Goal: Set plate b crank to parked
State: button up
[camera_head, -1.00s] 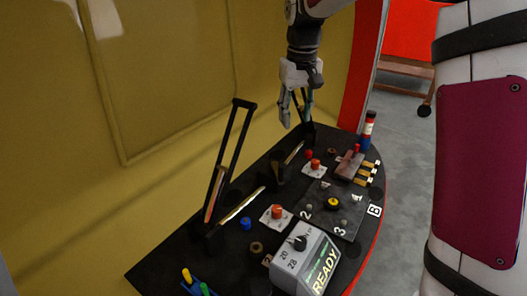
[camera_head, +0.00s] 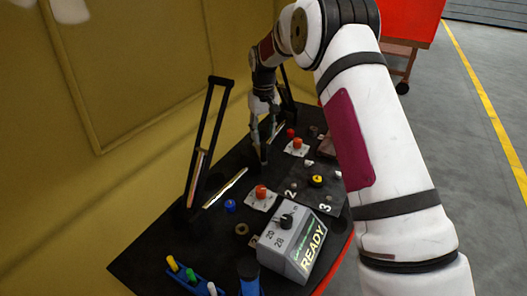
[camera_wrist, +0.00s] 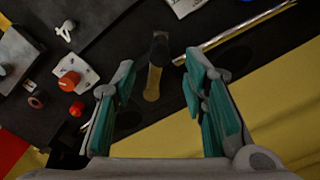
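No part is readable as "plate b", and I cannot tell which part is its crank. Two white plates carry orange knobs, a near one (camera_head: 261,191) and a far one (camera_head: 297,146). An orange knob on a white plate also shows in the wrist view (camera_wrist: 70,82). My gripper (camera_head: 264,138) points down over the black console, left of the far orange knob. In the wrist view my gripper (camera_wrist: 160,100) has its fingers wide apart. A dark post with a tan end (camera_wrist: 154,68) shows between and beyond them; contact is not visible.
A tall black lever frame (camera_head: 208,135) rises at the left. A grey READY box (camera_head: 298,243) stands in front, near a dark panel with a yellow button (camera_head: 316,181). Green and yellow pegs stand front left. A yellow wall (camera_head: 130,100) borders the console.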

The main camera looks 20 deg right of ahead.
aim_at(264, 146)
notch_tip(264, 146, down, 8)
jog(key=shift+r, duration=0.1)
dwell(0.4)
grip_shut()
